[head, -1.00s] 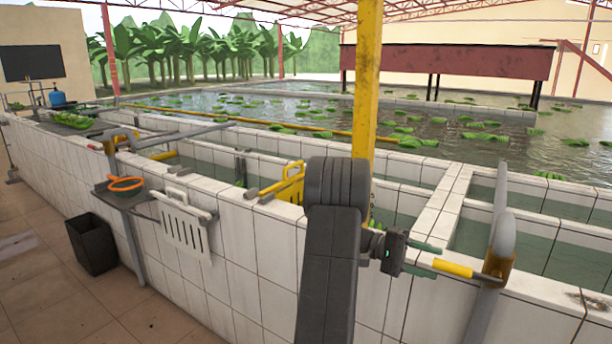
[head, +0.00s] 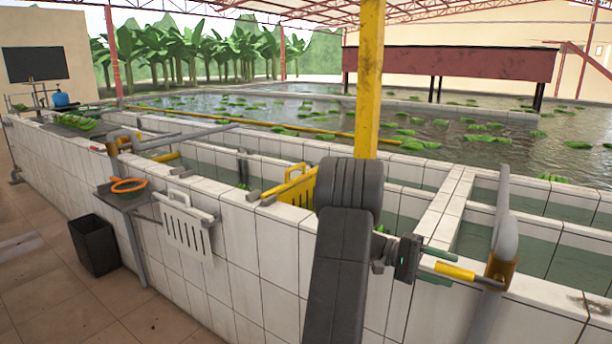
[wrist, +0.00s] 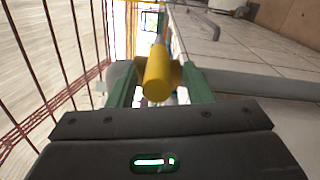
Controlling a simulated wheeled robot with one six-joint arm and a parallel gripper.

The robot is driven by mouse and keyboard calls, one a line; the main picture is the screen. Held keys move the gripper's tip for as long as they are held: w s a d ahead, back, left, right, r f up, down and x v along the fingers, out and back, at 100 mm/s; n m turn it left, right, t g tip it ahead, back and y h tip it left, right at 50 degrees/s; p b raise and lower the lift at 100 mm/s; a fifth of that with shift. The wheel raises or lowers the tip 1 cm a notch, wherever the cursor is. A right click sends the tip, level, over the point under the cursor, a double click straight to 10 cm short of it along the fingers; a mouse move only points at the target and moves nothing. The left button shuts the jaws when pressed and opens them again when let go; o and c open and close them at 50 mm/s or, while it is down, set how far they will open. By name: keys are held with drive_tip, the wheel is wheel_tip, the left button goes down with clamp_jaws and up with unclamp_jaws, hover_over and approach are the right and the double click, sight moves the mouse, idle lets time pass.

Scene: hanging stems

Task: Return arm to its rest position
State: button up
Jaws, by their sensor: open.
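My gripper (head: 438,266) is at the right of the head view, in front of the white tiled tank wall. Its two green fingers are apart, with nothing clamped between them. A yellow handle (head: 455,271) on a thin grey rod lies just beyond the fingertips, by the brass-coloured fitting (head: 500,268) of a grey upright pipe. In the wrist view the yellow handle (wrist: 157,76) shows end-on between the green fingers (wrist: 160,88). I cannot tell whether it reaches between them or touches them. My arm rises dark grey in the middle of the head view.
The tiled tank wall (head: 262,272) runs along the front. A yellow post (head: 369,80) stands behind my arm. A white slotted panel (head: 186,226) hangs on the wall. A black bin (head: 95,245) stands on the floor at left, where the floor is largely clear.

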drive_tip(key=v, duration=1.2)
drive_tip(key=x, duration=1.3)
drive_tip(key=shift+d+r+p, duration=0.1)
drive_tip(key=shift+r+p, duration=0.25)
drive_tip(key=shift+p, duration=0.05)
drive_tip(key=shift+r+y+p, duration=0.3)
drive_tip(key=shift+r+p, duration=0.05)
drive_tip(key=shift+p, duration=0.1)
drive_tip(key=shift+r+t+p, duration=0.1)
drive_tip(key=shift+t+p, duration=0.2)
drive_tip(key=shift+t, duration=0.1)
drive_tip(key=shift+y, duration=0.3)
